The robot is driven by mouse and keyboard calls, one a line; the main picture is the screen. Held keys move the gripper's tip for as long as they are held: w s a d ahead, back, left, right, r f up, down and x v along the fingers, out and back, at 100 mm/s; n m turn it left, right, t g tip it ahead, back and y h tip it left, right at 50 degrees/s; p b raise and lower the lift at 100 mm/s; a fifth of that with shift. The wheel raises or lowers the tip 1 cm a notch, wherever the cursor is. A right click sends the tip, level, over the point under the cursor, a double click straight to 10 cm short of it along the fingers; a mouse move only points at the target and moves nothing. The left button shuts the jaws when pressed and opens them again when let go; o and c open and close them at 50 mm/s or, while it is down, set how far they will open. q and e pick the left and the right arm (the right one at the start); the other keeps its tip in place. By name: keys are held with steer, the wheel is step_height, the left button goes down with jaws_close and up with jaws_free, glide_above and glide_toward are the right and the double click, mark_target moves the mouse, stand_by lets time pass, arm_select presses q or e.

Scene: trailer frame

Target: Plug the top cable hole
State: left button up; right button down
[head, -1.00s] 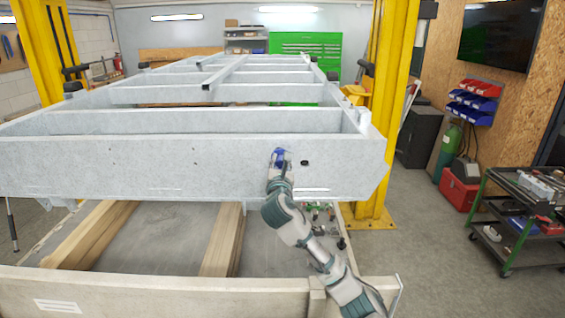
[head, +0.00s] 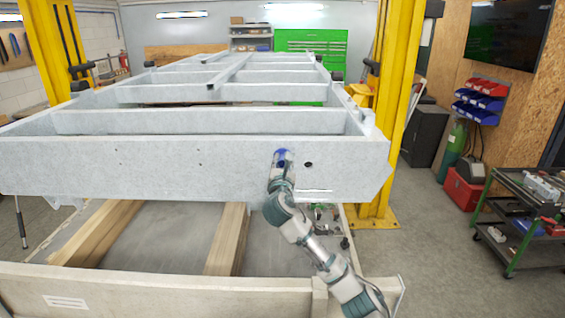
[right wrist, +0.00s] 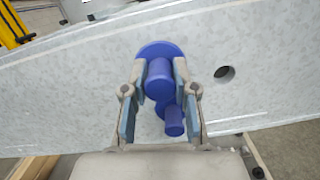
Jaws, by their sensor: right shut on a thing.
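My right gripper (head: 281,166) is in front of the face of the grey trailer frame's end beam (head: 130,170). In the right wrist view its fingers (right wrist: 159,76) are shut on a blue plug (right wrist: 158,80). The plug has a wide round disc at its far end, against or very close to the beam; I cannot tell if it touches. A smaller blue cylinder (right wrist: 174,121) sticks out below it. A dark round hole (right wrist: 224,74) in the beam is open, to the right of the plug; it also shows in the head view (head: 308,164). My left gripper is out of view.
Below the beam are wooden timbers (head: 226,240) and a pale front rail (head: 180,290). Yellow lift posts (head: 397,90) stand on either side.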

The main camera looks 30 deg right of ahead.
steer(key=shift+w+d+p, duration=0.3)
steer(key=shift+w+p, duration=0.05)
steer(key=shift+w, duration=0.2)
steer(key=shift+w+d+r, duration=0.1)
steer(key=shift+d+r, duration=0.05)
steer(key=shift+w+d, duration=0.1)
steer(key=shift+w, duration=0.15)
steer(key=c, duration=1.2)
jaws_free()
steer(key=shift+w, duration=0.15)
steer(key=o, duration=0.4)
steer(key=shift+w+d, duration=0.1)
steer(key=shift+w, duration=0.05)
steer(key=shift+d+f, duration=0.1)
steer(key=shift+f, duration=0.1)
